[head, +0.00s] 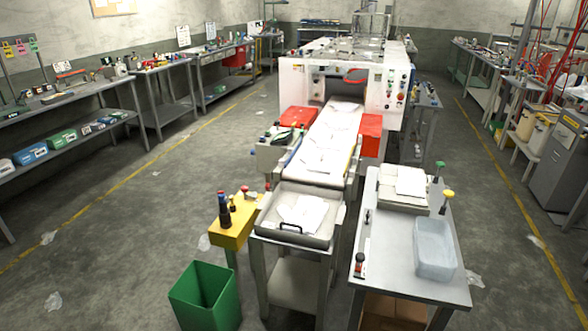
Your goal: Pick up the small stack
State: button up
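A small stack of white sheets (411,182) lies on a pale flat tray-like block (388,195) at the far end of the right-hand metal table. Other loose white sheets (303,212) lie spread in a grey tray (270,230) with a black handle, on a metal stand at the end of the conveyor. More white sheets (325,158) lie along the conveyor. I cannot tell for sure which pile is the small stack. My gripper is not in view.
A translucent bin (434,250) stands on the right-hand table (390,270). A green bin (205,297) and yellow stand (233,225) are left of the tray. The conveyor machine (290,85) stands behind. Floor is open on both sides, with scattered plastic scraps (53,301).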

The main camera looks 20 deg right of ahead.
aim_at(322, 162)
jog(key=u, duration=0.2)
jog(key=k, duration=0.55)
jog(key=u, duration=0.65)
jog(key=k, duration=0.5)
jog(key=u, duration=0.2)
jog(key=i, duration=0.8)
jog(key=z, duration=0.7)
jog(key=i, duration=1.6)
jog(key=z, duration=0.2)
